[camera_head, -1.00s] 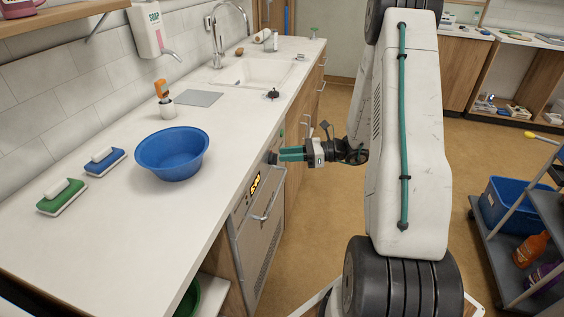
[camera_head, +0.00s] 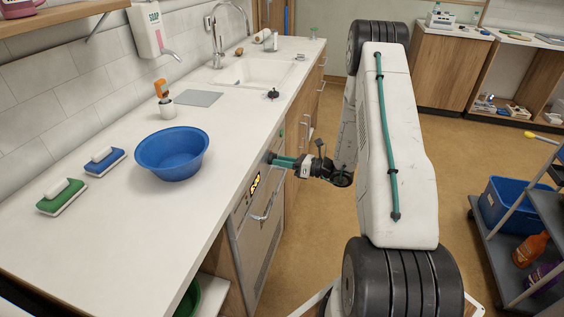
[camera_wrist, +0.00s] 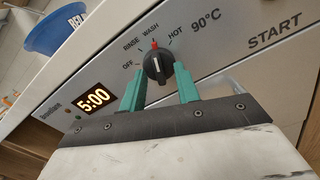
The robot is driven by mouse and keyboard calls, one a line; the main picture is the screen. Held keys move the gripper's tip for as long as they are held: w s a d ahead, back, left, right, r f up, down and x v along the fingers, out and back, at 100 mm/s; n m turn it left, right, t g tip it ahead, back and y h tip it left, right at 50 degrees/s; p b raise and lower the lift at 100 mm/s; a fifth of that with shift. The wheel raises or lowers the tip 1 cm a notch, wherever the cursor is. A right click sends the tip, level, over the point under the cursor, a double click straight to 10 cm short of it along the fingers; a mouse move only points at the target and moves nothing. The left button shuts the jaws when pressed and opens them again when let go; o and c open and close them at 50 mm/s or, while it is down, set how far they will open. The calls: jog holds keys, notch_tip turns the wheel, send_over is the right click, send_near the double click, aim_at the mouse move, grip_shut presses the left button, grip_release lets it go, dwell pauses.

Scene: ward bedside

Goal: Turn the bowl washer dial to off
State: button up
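The bowl washer (camera_head: 260,235) is built in under the counter, and its panel fills the wrist view. Its black dial (camera_wrist: 158,66) has a red pointer mark aimed at WASH; OFF, RINSE and HOT are printed around it. The OFF label (camera_wrist: 128,64) is left of the dial. My gripper (camera_wrist: 160,72) is open, with one teal finger on each side of the dial. Some gap shows at the right finger; I cannot tell whether the left one touches. In the head view my gripper (camera_head: 286,161) is at the washer's front, and its fingers hide the dial.
The washer's display (camera_wrist: 95,99) reads 5:00. A bar handle (camera_head: 265,208) sticks out below my gripper. A blue bowl (camera_head: 172,153) stands on the counter (camera_head: 120,225) above. A grey cart (camera_head: 520,230) with a blue bin is at the right. Floor between is free.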

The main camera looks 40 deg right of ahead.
grip_shut()
jog(key=shift+n, duration=0.4)
jog(key=shift+w+n, duration=0.1)
jog(key=shift+n, duration=7.4)
grip_release()
